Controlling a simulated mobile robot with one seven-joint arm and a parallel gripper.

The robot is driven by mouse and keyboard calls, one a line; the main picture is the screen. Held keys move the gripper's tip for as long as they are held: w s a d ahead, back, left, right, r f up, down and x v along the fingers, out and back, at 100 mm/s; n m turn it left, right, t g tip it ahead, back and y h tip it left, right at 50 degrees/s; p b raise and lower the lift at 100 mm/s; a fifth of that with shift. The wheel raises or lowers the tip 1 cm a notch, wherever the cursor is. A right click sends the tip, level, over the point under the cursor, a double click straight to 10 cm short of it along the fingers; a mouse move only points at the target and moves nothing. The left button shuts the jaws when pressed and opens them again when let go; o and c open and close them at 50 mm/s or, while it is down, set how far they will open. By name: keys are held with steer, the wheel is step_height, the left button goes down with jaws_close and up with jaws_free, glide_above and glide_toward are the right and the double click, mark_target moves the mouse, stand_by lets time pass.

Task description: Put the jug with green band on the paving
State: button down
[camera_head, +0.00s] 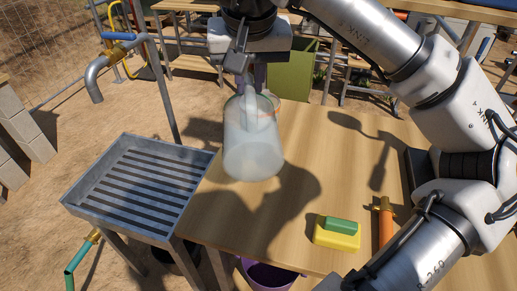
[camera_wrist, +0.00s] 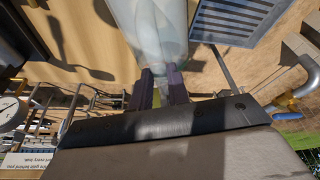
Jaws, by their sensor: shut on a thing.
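A translucent pale jug (camera_head: 252,145) hangs from my gripper (camera_head: 254,80), over the left part of the wooden table. It looks roughly upright, and my gripper is shut on its upper end near the handle. In the wrist view the jug (camera_wrist: 153,25) lies beyond the two dark fingers. A thin reddish line shows near its top; I cannot clearly make out a green band. The jug's shadow falls on the table, so it seems to be above the top. The ground (camera_head: 45,225) around is sandy brown; I cannot pick out distinct paving.
A slatted metal drain tray (camera_head: 150,180) adjoins the wooden table (camera_head: 320,165) on the left, below a tap (camera_head: 97,75). A yellow and green sponge (camera_head: 337,234) and an orange-handled tool (camera_head: 385,222) lie at the right. A green bin (camera_head: 292,70) stands behind. Concrete blocks (camera_head: 22,130) stand far left.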

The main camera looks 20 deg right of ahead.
step_height(320, 180, down, 15)
steer(key=shift+r+p, duration=0.1)
steer(key=shift+p, duration=0.9)
steer(key=shift+f, duration=0.2)
steer(key=c, duration=1.3)
jaws_free()
steer(key=shift+c, duration=0.2)
steer(key=shift+r, duration=0.15)
